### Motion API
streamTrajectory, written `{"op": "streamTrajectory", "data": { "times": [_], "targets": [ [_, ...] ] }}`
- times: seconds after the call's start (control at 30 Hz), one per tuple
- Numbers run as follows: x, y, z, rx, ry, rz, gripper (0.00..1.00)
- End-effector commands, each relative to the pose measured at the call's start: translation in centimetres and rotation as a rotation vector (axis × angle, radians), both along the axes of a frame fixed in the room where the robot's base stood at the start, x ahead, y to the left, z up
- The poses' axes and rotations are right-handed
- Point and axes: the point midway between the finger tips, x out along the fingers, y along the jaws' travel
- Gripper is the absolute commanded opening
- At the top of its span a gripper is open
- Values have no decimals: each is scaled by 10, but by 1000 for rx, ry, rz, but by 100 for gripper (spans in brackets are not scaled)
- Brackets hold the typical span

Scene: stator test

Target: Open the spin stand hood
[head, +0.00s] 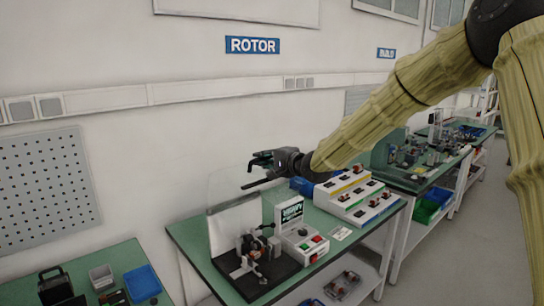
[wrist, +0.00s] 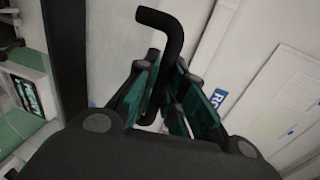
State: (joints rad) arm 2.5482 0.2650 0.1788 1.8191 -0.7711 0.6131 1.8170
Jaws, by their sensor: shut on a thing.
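The spin stand (head: 258,270) sits on the green bench, with a dark base, a small mechanism and a white back panel (head: 238,228). Its clear hood (head: 226,186) is faint and appears raised, standing up above the back panel. My gripper (head: 262,163) is above the stand, near the hood's upper right side. In the wrist view my gripper (wrist: 167,64) is shut on a black bent handle (wrist: 163,22), which passes between the fingers. The joint between handle and hood is not clear.
A blue tray (head: 142,283) lies on the left bench. The wall is close behind.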

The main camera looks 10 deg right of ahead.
Motion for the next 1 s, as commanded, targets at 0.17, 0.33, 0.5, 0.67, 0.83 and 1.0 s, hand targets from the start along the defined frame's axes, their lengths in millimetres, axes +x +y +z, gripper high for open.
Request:
{"op": "streamTrajectory", "data": {
  "times": [0.17,0.33,0.5,0.67,0.83,1.0],
  "targets": [
    [0,-1,0,1,0,-1,13],
    [0,-1,0,1,0,-1,21],
    [0,-1,0,1,0,-1,21],
    [-5,-5,2,2,0,-2,21],
    [-23,-15,6,3,0,-3,21],
    [-45,-27,10,4,0,-3,21]
  ]
}}
